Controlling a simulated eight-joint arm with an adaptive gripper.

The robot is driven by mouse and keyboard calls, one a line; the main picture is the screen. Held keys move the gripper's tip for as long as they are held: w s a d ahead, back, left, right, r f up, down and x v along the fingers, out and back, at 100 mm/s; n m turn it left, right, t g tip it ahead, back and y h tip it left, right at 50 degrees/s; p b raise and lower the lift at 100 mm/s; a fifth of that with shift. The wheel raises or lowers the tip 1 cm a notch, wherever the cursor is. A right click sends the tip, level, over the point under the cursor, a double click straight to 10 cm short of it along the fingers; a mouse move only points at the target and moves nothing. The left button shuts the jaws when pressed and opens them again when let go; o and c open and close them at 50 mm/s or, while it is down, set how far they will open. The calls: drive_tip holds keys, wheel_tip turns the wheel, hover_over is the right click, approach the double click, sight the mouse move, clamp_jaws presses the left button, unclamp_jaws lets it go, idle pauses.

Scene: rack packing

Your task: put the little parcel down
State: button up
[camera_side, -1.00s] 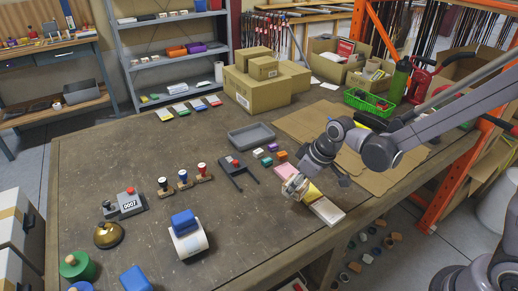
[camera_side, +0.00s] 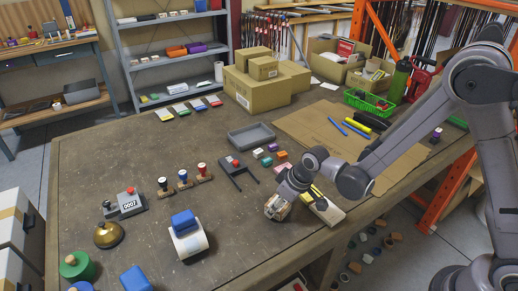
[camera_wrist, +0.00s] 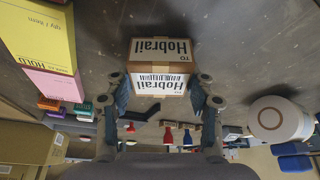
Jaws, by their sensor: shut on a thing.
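The little parcel is a small brown box with white "Hobrail" labels and a barcode; in the wrist view the parcel (camera_wrist: 160,52) sits between my fingers, upside down in the picture. My gripper (camera_wrist: 160,95) is shut on it, one finger at each side. In the side view my gripper (camera_side: 283,200) is low over the front of the dark table (camera_side: 230,245), and the parcel (camera_side: 277,208) shows small below it. I cannot tell whether its underside touches the table.
A row of label pads (camera_side: 326,209) lies just right of my gripper. A grey tray (camera_side: 251,136) is farther back. The table around the parcel's left and front is clear.

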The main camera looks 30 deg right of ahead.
drive_tip(key=shift+f, duration=0.1)
drive_tip(key=o, duration=1.2)
drive_tip(key=v, duration=1.1)
drive_tip(key=s+d+r+m+t+h, duration=0.1)
drive_tip(key=s+d+r+m+t, duration=0.2)
drive_tip(key=s+d+r, duration=0.6)
drive_tip(key=s+d+m, duration=0.1)
drive_tip(key=s, duration=0.3)
drive_tip(key=shift+d+r+h, duration=0.25)
drive_tip(key=shift+d+h, duration=0.15)
drive_tip(key=shift+w, duration=0.1)
